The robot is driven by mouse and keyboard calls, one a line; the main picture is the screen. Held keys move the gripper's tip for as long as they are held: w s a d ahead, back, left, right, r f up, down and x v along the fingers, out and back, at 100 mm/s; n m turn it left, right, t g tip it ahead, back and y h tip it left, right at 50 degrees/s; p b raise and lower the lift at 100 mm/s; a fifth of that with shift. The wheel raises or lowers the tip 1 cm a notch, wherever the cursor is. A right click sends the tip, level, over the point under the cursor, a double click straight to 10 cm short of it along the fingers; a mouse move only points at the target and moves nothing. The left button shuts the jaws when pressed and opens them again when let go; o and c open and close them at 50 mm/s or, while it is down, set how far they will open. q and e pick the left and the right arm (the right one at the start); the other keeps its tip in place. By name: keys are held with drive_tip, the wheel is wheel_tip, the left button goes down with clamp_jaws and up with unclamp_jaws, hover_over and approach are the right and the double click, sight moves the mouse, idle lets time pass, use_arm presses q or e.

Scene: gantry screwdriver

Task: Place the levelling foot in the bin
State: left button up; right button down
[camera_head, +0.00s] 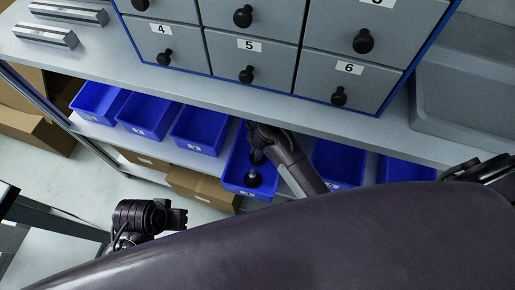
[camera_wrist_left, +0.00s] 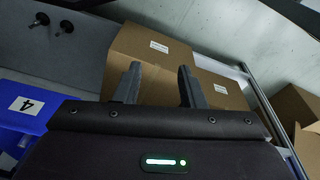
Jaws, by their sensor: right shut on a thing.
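The levelling foot (camera_head: 253,178) shows as a dark round pad with a short stem, pad downward. It is within the outline of a blue bin (camera_head: 233,185), the fourth from the left; whether the pad touches the bin floor I cannot tell. My right gripper (camera_head: 257,155) is shut on its upper end, which the fingers hide. My left gripper (camera_head: 178,218) is low at the left, away from the bins. In the left wrist view its two fingers (camera_wrist_left: 160,87) stand apart with nothing between them.
More blue bins (camera_head: 200,130) line the shelf on both sides. Numbered grey drawers (camera_head: 250,55) with black knobs stand above. Cardboard boxes (camera_head: 200,187) lie below. In the left wrist view, boxes (camera_wrist_left: 150,50) are beyond the fingers, and two dark knob-like things (camera_wrist_left: 64,27) show at upper left.

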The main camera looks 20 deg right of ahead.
drive_tip(key=c, duration=1.5)
unclamp_jaws()
